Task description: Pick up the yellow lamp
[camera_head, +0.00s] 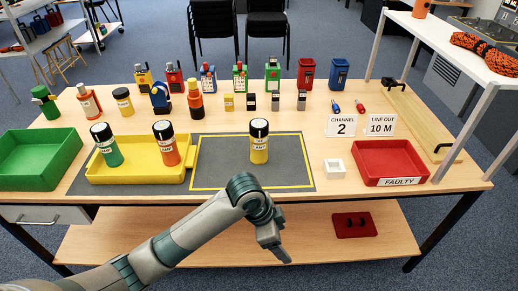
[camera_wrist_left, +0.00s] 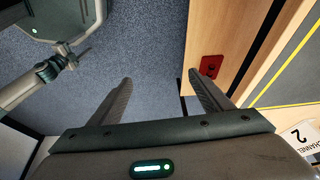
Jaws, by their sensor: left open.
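The yellow lamp (camera_head: 259,142) has a black cap and a white label. It stands upright on the grey mat inside the yellow outline, near the middle of the table in the head view. My left gripper (camera_head: 277,247) hangs in front of the table's front edge, below and nearer than the lamp, touching nothing that I can see. The lamp does not show in the left wrist view.
A yellow tray (camera_head: 136,180) with a green and an orange lamp stands left of the mat. A green tray (camera_head: 40,186) is at far left, a red FAULTY tray (camera_head: 390,181) at right. A white block (camera_head: 334,168) sits right of the mat. Several devices line the back.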

